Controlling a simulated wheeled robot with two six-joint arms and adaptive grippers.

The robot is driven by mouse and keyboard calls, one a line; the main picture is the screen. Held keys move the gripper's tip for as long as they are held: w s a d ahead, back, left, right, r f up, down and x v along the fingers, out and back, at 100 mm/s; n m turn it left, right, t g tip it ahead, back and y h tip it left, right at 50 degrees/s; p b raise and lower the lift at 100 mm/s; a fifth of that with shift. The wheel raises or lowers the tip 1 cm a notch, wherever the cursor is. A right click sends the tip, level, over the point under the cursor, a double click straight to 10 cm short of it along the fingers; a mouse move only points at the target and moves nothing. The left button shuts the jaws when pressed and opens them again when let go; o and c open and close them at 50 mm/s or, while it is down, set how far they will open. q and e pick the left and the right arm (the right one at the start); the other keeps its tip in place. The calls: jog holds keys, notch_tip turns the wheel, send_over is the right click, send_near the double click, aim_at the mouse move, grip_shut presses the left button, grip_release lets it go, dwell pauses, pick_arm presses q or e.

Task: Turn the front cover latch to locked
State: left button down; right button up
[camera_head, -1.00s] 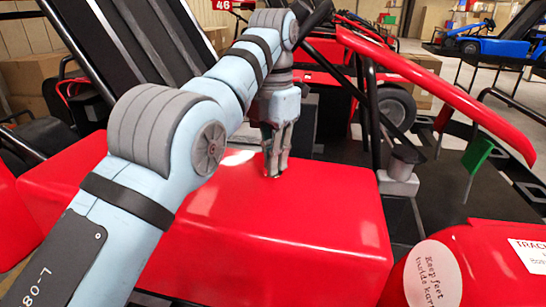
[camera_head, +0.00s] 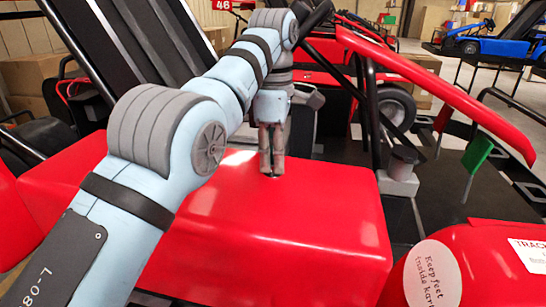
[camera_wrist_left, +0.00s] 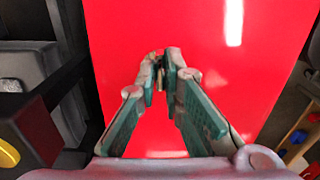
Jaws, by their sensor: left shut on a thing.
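The red front cover (camera_head: 290,225) is a large glossy box-shaped panel in the head view; its top also fills the middle of the left wrist view (camera_wrist_left: 205,75). My left gripper (camera_head: 272,170) points straight down at the cover's top, near its far side. In the left wrist view its fingertips (camera_wrist_left: 161,68) are close together around a small latch (camera_wrist_left: 155,58). The gripper is shut on the latch. The fingers hide most of the latch, so I cannot tell its angle or any lock marking. My right gripper is in neither view.
A red sloping bar (camera_head: 435,85) and black frame tubes stand right of the gripper. A grey cup-like part (camera_head: 403,162) and a green flag (camera_head: 477,155) are further right. A red body panel with a round "Keep feet inside kart" sticker (camera_head: 432,274) is at lower right.

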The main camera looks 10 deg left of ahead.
pick_arm(q)
jog(key=m, duration=0.5)
dwell(0.5)
jog(key=c, duration=1.7)
grip_release()
jog(key=shift+d, duration=0.1)
